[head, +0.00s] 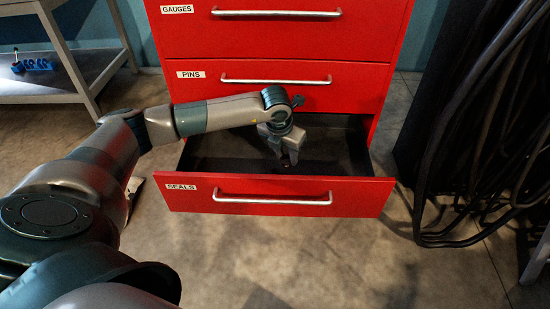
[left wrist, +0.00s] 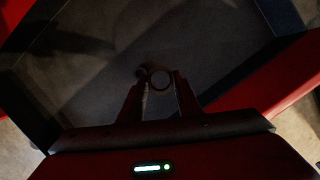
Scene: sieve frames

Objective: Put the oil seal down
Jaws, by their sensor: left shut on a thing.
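The oil seal (left wrist: 161,80) is a small dark ring with a lighter rim in the left wrist view. It sits between the fingertips of my left gripper (left wrist: 160,85), which is shut on it. In the head view my left gripper (head: 288,157) points down inside the open drawer labelled SEALS (head: 279,206); the seal is too dark and small to make out there. Whether the seal touches the drawer floor (head: 220,155) I cannot tell. My right gripper is in neither view.
The red cabinet has closed drawers labelled PINS (head: 350,85) and GAUGES (head: 370,30) above the open one. Black cables (head: 470,130) hang at the right. A grey shelf (head: 55,85) stands at the left. Most of the drawer floor looks bare.

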